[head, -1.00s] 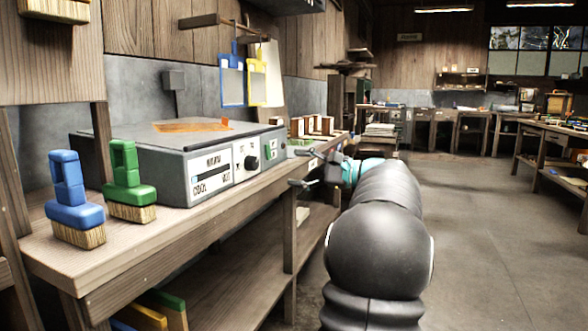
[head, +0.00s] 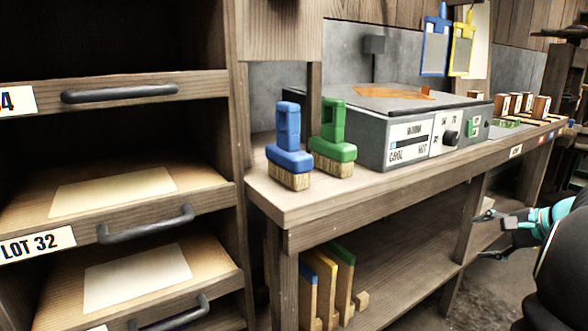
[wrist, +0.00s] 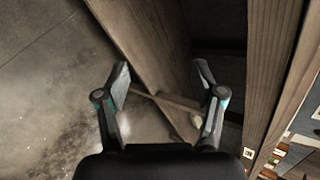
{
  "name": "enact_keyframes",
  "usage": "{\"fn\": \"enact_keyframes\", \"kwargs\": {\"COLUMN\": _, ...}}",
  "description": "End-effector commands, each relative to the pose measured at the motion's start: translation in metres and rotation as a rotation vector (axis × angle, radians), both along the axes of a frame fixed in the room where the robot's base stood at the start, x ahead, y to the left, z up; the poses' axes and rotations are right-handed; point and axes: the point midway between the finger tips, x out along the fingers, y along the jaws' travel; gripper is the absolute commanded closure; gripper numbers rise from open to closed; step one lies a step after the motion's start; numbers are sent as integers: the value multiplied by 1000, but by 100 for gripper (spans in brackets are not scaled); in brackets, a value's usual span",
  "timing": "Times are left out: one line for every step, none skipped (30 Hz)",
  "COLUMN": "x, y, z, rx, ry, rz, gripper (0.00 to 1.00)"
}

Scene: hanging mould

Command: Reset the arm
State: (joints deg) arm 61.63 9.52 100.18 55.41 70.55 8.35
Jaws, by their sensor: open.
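My gripper (head: 503,234) is at the right of the head view, in front of the workbench (head: 330,205) and below its top edge. Its two fingers are apart with nothing between them. In the wrist view my gripper (wrist: 160,95) also shows open and empty. Beyond its fingers there are wooden boards of the bench (wrist: 155,50) and the grey floor. Most of my arm is cut off at the right edge of the head view.
A blue brush (head: 289,150) and a green brush (head: 333,142) stand at the bench's left end, beside a grey heater box (head: 400,130). Blue and yellow moulds (head: 462,48) hang behind. A shelf rack with drawers (head: 120,205) fills the left. Floor (wrist: 45,60) is clear.

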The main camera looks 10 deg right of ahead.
Motion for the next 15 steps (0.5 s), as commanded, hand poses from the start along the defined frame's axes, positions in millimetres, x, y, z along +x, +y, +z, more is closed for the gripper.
{"fn": "enact_keyframes", "kwargs": {"x": -5, "y": 30, "z": -6, "rx": -66, "ry": 66, "rz": 59, "gripper": 32}}
{"fn": "enact_keyframes", "kwargs": {"x": -10, "y": 45, "z": -12, "rx": -109, "ry": 105, "rz": 94, "gripper": 32}}
{"fn": "enact_keyframes", "kwargs": {"x": -16, "y": 64, "z": -19, "rx": -168, "ry": 153, "rz": 146, "gripper": 32}}
{"fn": "enact_keyframes", "kwargs": {"x": -22, "y": 79, "z": -23, "rx": -212, "ry": 186, "rz": 186, "gripper": 32}}
{"fn": "enact_keyframes", "kwargs": {"x": -27, "y": 93, "z": -27, "rx": -257, "ry": 215, "rz": 228, "gripper": 32}}
{"fn": "enact_keyframes", "kwargs": {"x": -35, "y": 112, "z": -31, "rx": -317, "ry": 250, "rz": 284, "gripper": 32}}
{"fn": "enact_keyframes", "kwargs": {"x": -41, "y": 125, "z": -33, "rx": -361, "ry": 275, "rz": 326, "gripper": 32}}
{"fn": "enact_keyframes", "kwargs": {"x": -47, "y": 137, "z": -35, "rx": -406, "ry": 295, "rz": 369, "gripper": 32}}
{"fn": "enact_keyframes", "kwargs": {"x": -55, "y": 154, "z": -37, "rx": -466, "ry": 319, "rz": 426, "gripper": 32}}
{"fn": "enact_keyframes", "kwargs": {"x": -61, "y": 165, "z": -38, "rx": -511, "ry": 334, "rz": 469, "gripper": 32}}
{"fn": "enact_keyframes", "kwargs": {"x": -68, "y": 177, "z": -39, "rx": -555, "ry": 347, "rz": 512, "gripper": 32}}
{"fn": "enact_keyframes", "kwargs": {"x": -76, "y": 191, "z": -39, "rx": -613, "ry": 360, "rz": 568, "gripper": 32}}
{"fn": "enact_keyframes", "kwargs": {"x": -82, "y": 202, "z": -39, "rx": -657, "ry": 367, "rz": 610, "gripper": 32}}
{"fn": "enact_keyframes", "kwargs": {"x": -88, "y": 211, "z": -39, "rx": -700, "ry": 372, "rz": 650, "gripper": 32}}
{"fn": "enact_keyframes", "kwargs": {"x": -96, "y": 224, "z": -38, "rx": -755, "ry": 377, "rz": 704, "gripper": 32}}
